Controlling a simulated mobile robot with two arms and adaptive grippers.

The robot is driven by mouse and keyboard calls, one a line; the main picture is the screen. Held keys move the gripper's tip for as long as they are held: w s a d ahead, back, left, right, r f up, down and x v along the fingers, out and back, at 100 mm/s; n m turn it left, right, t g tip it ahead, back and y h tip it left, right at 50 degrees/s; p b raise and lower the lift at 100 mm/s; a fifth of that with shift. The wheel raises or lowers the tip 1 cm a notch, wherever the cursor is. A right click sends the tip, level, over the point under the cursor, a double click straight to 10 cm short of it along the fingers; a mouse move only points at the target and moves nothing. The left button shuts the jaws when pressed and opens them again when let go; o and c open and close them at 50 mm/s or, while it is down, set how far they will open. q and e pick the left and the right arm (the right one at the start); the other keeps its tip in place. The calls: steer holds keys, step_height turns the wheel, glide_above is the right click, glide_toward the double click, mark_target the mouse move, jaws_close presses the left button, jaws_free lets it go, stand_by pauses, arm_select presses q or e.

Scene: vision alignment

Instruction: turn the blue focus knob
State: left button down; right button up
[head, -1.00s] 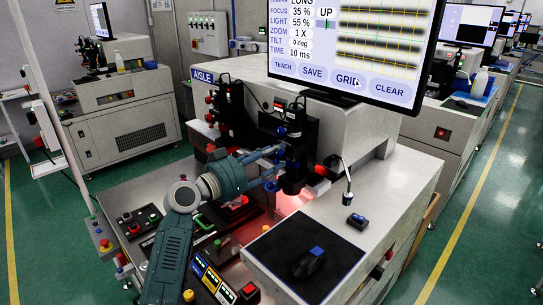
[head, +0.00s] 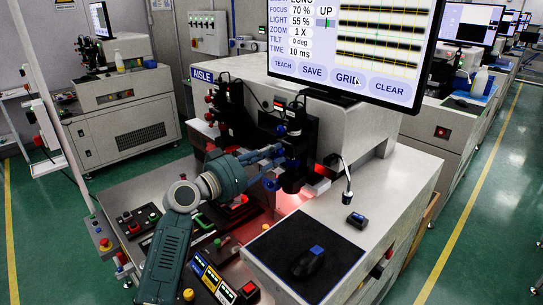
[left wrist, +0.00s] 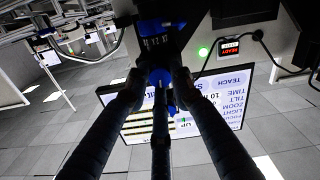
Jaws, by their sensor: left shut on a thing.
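The blue focus knob (left wrist: 159,77) shows in the left wrist view, between the fingertips of my left gripper (left wrist: 158,88). It sits at the end of a dark camera column. In the head view my left gripper (head: 278,165) reaches in from the left and is shut on the knob, which is mostly hidden there by the fingers. The monitor (head: 352,84) reads FOCUS 70 %, with UP beside it. Its picture shows dark, fairly crisp horizontal bars on a yellow grid. My right gripper is in neither view.
A thin upright stalk (head: 347,187) stands right of the camera column. Buttons (head: 140,222) line the left front. A red-lit stage lies below the gripper.

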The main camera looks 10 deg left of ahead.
arm_select(q)
steer(key=n, duration=0.3)
steer(key=shift+r+n+p, duration=0.2)
steer(key=shift+n+p, duration=0.1)
steer(key=shift+p, duration=0.1)
steer(key=shift+a+n+p, duration=0.1)
steer(key=shift+n+p, duration=0.3)
steer(key=shift+n, duration=1)
steer(key=c, duration=1.5)
jaws_free()
steer(key=shift+f, duration=0.1)
steer(key=v, duration=1.2)
